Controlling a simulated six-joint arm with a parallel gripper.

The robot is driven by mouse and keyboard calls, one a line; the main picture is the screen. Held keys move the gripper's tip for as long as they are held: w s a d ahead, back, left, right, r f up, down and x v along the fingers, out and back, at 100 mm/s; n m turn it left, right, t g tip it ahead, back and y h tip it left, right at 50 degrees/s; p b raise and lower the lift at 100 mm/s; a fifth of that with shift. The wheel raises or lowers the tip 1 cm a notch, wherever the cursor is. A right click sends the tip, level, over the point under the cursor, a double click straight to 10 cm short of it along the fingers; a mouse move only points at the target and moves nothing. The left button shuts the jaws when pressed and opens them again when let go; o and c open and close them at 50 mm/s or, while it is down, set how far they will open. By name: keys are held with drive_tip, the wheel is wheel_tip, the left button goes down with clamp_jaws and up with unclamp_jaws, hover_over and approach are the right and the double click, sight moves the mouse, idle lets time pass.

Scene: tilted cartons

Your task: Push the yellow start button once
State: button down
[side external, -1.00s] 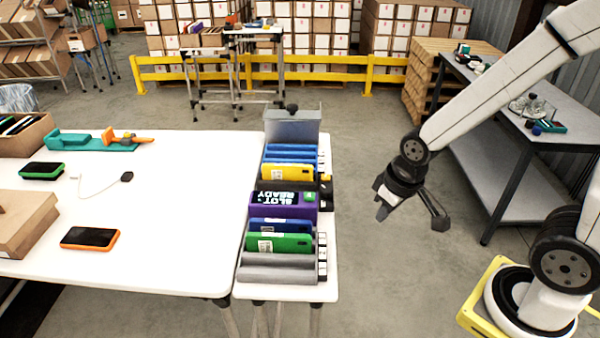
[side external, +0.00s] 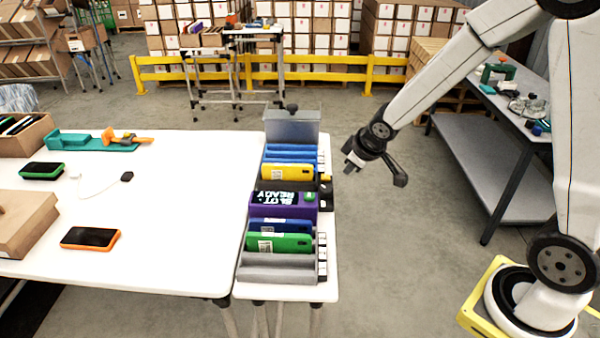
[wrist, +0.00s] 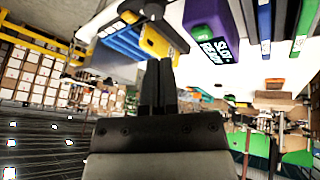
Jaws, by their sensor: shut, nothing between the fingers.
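A small black box (side external: 326,200) sits at the right edge of the rack, beside the purple display block (side external: 283,205) that reads "SLOT READY". A small yellowish spot shows at its top, but it is too small to be sure it is the start button. My gripper (side external: 350,166) hangs in the air right of the rack, above and apart from the box. In the wrist view its two dark fingers (wrist: 157,82) are together with nothing between them. The purple block also shows in the wrist view (wrist: 205,20).
The rack holds a yellow carton (side external: 287,172), a green carton (side external: 278,243) and blue ones, with a grey metal plate (side external: 292,126) at the back. The white table (side external: 180,200) to the left bears phones and boxes. Open floor lies right of the rack.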

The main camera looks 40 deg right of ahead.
sight(328, 177)
drive_tip(key=w+d+f+n+t, duration=0.2)
drive_tip(key=w+d+n, duration=0.3)
drive_tip(key=w, duration=0.8)
drive_tip(key=d+t, duration=0.1)
drive_tip(key=d, duration=0.2)
drive_tip(key=shift+w+f+y, duration=0.3)
drive_tip(key=shift+w+y, duration=0.05)
drive_tip(key=shift+y, duration=0.05)
drive_tip(key=shift+f, duration=0.2)
drive_tip(key=shift+f, duration=4.2)
drive_tip(key=shift+f, duration=0.1)
drive_tip(key=shift+f, duration=0.3)
drive_tip(key=shift+f, duration=0.5)
drive_tip(key=shift+r, duration=0.9)
drive_tip(key=shift+r, duration=0.15)
